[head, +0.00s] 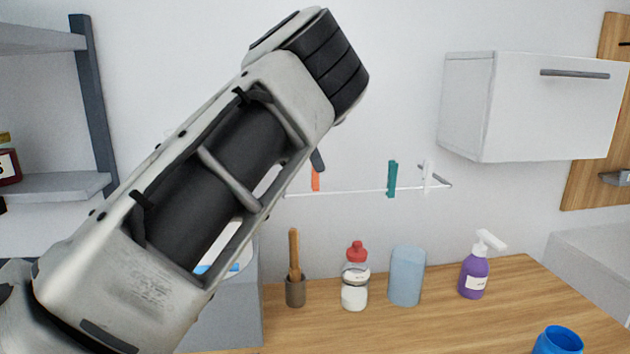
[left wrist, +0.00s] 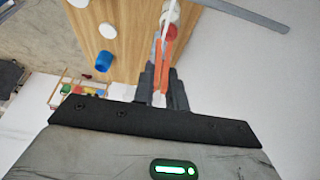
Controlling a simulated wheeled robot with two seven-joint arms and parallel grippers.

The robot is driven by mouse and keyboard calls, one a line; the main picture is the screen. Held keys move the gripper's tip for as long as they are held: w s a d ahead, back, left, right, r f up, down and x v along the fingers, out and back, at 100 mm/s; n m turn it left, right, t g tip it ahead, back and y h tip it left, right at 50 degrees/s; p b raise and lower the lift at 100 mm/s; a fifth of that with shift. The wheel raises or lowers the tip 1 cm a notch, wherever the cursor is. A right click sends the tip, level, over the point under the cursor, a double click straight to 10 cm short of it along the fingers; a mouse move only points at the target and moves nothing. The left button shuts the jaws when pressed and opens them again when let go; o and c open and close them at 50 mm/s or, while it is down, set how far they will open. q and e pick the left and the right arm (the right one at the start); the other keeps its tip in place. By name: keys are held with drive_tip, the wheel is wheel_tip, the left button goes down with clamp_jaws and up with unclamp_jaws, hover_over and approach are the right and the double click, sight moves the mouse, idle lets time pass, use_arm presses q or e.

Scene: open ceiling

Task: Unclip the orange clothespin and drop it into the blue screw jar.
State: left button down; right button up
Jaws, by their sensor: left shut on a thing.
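The orange clothespin (head: 315,180) hangs on the thin white line (head: 350,190), mostly hidden behind my left arm in the head view. My left gripper (left wrist: 160,75) is shut on the orange clothespin (left wrist: 165,52), which sits between its dark fingers in the left wrist view. The clothespin appears to be still on the line. In the head view only a dark fingertip (head: 318,160) shows just above it. A blue jar (head: 558,340) stands on the wooden counter at the bottom right and shows also in the left wrist view (left wrist: 103,61). My right gripper is not in view.
Teal (head: 392,179) and white (head: 428,176) clothespins hang farther right on the line. Below, a pestle in a mortar (head: 295,285), a red-topped bottle (head: 355,280), a pale blue cylinder (head: 406,275) and a purple spray bottle (head: 475,275) line the counter (head: 450,325). A wall cabinet (head: 530,105) hangs right.

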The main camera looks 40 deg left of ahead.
use_arm(q)
drive_tip(key=shift+r, duration=0.55)
drive_tip(key=shift+a+r, duration=0.1)
drive_tip(key=shift+r, duration=0.5)
drive_tip(key=shift+w+d+v, duration=0.1)
drive_tip(key=shift+v, duration=1.05)
drive_tip(key=shift+w+d+v, duration=0.15)
drive_tip(key=shift+v, duration=1)
drive_tip(key=shift+r, duration=0.1)
drive_tip(key=shift+s+a+f+x, duration=0.1)
drive_tip(key=shift+s+a+x, duration=0.1)
drive_tip(key=shift+x, duration=0.95)
drive_tip(key=shift+s+a+f+x, duration=0.1)
drive_tip(key=shift+s+x, duration=0.1)
drive_tip(key=shift+x, duration=0.9)
drive_tip(key=shift+s+a+f+x, duration=0.1)
drive_tip(key=shift+s+x, duration=0.1)
drive_tip(key=shift+x, duration=0.95)
drive_tip(key=shift+r, duration=0.1)
